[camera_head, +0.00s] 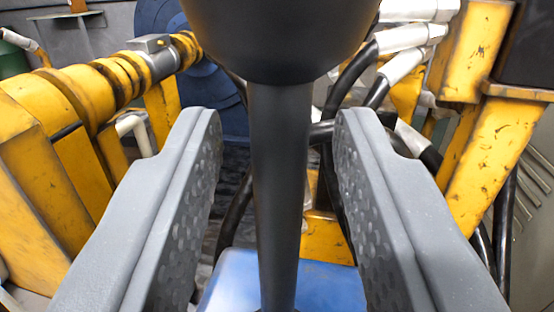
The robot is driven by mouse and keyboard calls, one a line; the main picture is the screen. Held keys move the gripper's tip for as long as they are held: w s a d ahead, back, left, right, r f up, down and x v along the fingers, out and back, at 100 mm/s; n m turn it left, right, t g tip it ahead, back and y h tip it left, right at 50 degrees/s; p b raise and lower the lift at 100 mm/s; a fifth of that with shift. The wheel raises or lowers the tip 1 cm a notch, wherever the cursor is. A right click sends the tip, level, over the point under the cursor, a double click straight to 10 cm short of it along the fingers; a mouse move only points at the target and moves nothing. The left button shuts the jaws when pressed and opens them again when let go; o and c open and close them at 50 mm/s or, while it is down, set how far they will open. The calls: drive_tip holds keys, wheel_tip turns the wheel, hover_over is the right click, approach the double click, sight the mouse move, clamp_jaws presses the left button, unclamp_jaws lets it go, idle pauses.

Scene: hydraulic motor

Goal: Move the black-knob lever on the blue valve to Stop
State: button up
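The lever is a black rod (279,180) with a large black knob (278,35) at its top, close to the camera in the upper middle. The rod runs down to the blue valve (235,280), of which only a top part shows at the bottom. My gripper (278,130) has its two grey dimpled fingers on either side of the rod, below the knob. The fingers are open, with a visible gap between each pad and the rod. The lever's foot and any Stop marking are not visible.
Yellow pipework (90,95) with a grey fitting fills the left. A yellow frame (500,140) stands on the right. Black hoses with silver ends (405,38) run behind the lever at the upper right. A dark blue round part (225,95) is behind.

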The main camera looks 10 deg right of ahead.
drive_tip(key=v, duration=1.2)
drive_tip(key=shift+s+p, duration=0.35)
drive_tip(key=shift+p, duration=0.05)
drive_tip(key=shift+a+f, duration=0.1)
drive_tip(key=s+a+r+n+g+y, duration=0.1)
drive_tip(key=a+r, duration=0.3)
drive_tip(key=r, duration=0.7)
drive_tip(key=a+r, duration=0.5)
drive_tip(key=r, duration=0.6)
drive_tip(key=s+a+r+g+y, duration=0.1)
drive_tip(key=s+a+r, duration=0.4)
drive_tip(key=s+r, duration=0.3)
drive_tip(key=s+a+r+n+g+y, duration=0.1)
drive_tip(key=s+a+r, duration=0.4)
drive_tip(key=s+r, duration=0.4)
drive_tip(key=shift+s+r+y, duration=0.3)
drive_tip(key=shift+s+r, duration=0.05)
drive_tip(key=shift+s, duration=0.25)
